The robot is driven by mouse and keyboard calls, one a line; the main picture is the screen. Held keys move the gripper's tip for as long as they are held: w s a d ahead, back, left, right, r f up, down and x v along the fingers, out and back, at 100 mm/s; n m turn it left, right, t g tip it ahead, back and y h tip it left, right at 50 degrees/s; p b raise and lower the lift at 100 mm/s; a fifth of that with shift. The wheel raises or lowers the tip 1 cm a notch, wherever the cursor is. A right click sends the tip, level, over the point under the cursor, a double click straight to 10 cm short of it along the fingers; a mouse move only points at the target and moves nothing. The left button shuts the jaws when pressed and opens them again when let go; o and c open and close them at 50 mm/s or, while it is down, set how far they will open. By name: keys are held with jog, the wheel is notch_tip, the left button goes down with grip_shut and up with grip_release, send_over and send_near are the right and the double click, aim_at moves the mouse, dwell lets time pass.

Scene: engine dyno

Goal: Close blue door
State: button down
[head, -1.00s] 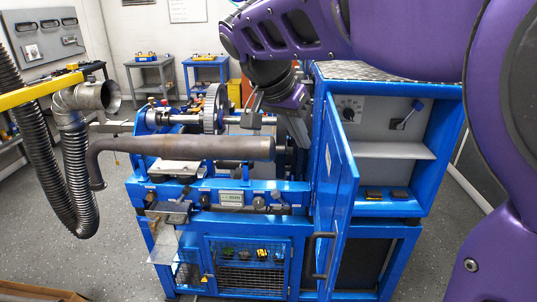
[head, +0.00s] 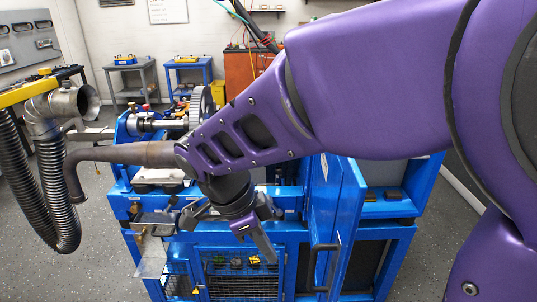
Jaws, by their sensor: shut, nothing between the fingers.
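The blue door (head: 342,215) stands open, swung out toward me from the left side of the blue cabinet (head: 408,215) and seen nearly edge-on. Its dark bar handle (head: 324,268) is low on the door. My gripper (head: 266,250) hangs pointing down, left of the door and apart from it in the picture. It is shut and empty.
The blue engine bench (head: 290,232) is behind and below my gripper. A brown exhaust pipe (head: 125,153) and a ribbed black hose (head: 58,200) are at left. Small black and yellow items (head: 393,195) sit inside the cabinet. Grey floor is free at left.

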jog(key=w+d+f, duration=0.1)
jog(key=d+f, duration=0.4)
jog(key=d, duration=0.1)
jog(key=shift+f+b, duration=0.25)
jog(key=shift+b, duration=0.2)
jog(key=shift+d, duration=0.15)
